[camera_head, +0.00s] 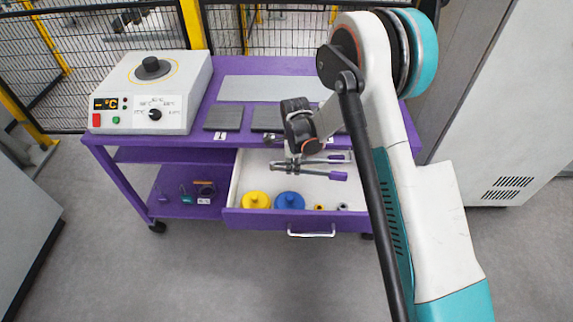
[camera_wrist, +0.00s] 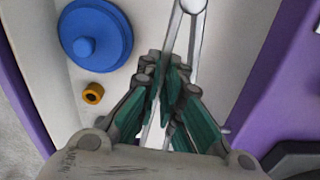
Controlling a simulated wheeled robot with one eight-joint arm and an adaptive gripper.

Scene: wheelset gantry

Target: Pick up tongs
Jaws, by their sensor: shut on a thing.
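The tongs (camera_head: 318,174) are metal with purple ends and lie lengthwise over the open white drawer. In the wrist view their pale metal arms and rounded joint (camera_wrist: 193,8) run up from between my fingers. My gripper (camera_head: 291,160) points down into the drawer and is shut on the tongs. In the wrist view its green-padded fingers (camera_wrist: 166,80) close around the metal and hide part of it. I cannot tell whether the tongs touch the drawer floor.
The open drawer (camera_head: 270,218) of the purple cart also holds a yellow knobbed disc (camera_head: 255,202), a blue knobbed disc (camera_head: 289,201) and small rings. A hot plate (camera_head: 150,95) and grey plates (camera_head: 223,117) stand on the cart top. A fence is behind.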

